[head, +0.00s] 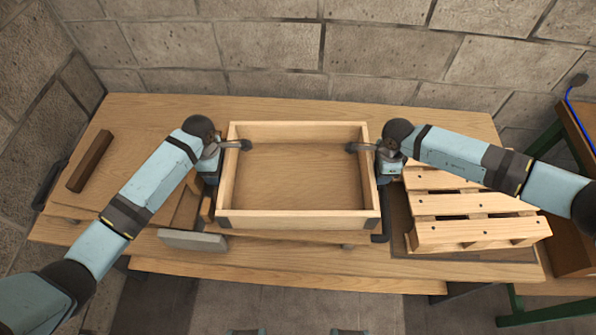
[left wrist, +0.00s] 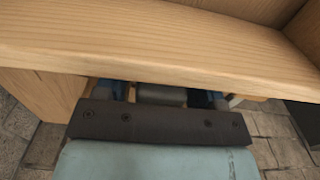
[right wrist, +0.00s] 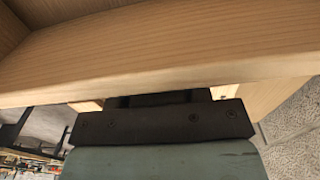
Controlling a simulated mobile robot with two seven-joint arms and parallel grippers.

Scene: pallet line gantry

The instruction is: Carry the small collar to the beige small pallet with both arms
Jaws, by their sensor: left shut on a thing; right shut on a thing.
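The small collar (head: 298,221) is an open rectangular wooden frame with dark corner fittings, in the middle of the head view. My left gripper (head: 230,149) is shut on its left wall, and my right gripper (head: 368,150) is shut on its right wall. Each has one finger inside the frame. The collar looks roughly level; its height above the surface below is hard to tell. Its wall crosses the left wrist view (left wrist: 150,48) and the right wrist view (right wrist: 160,55). The beige small pallet (head: 470,232), slatted, lies to the right, partly hidden by my right arm.
The wooden table (head: 300,262) extends around the collar. A dark brown bar (head: 91,160) lies at the left, and a grey block (head: 192,240) lies near the collar's front left. A stone wall (head: 270,45) stands behind. A green-legged bench (head: 575,140) stands at the far right.

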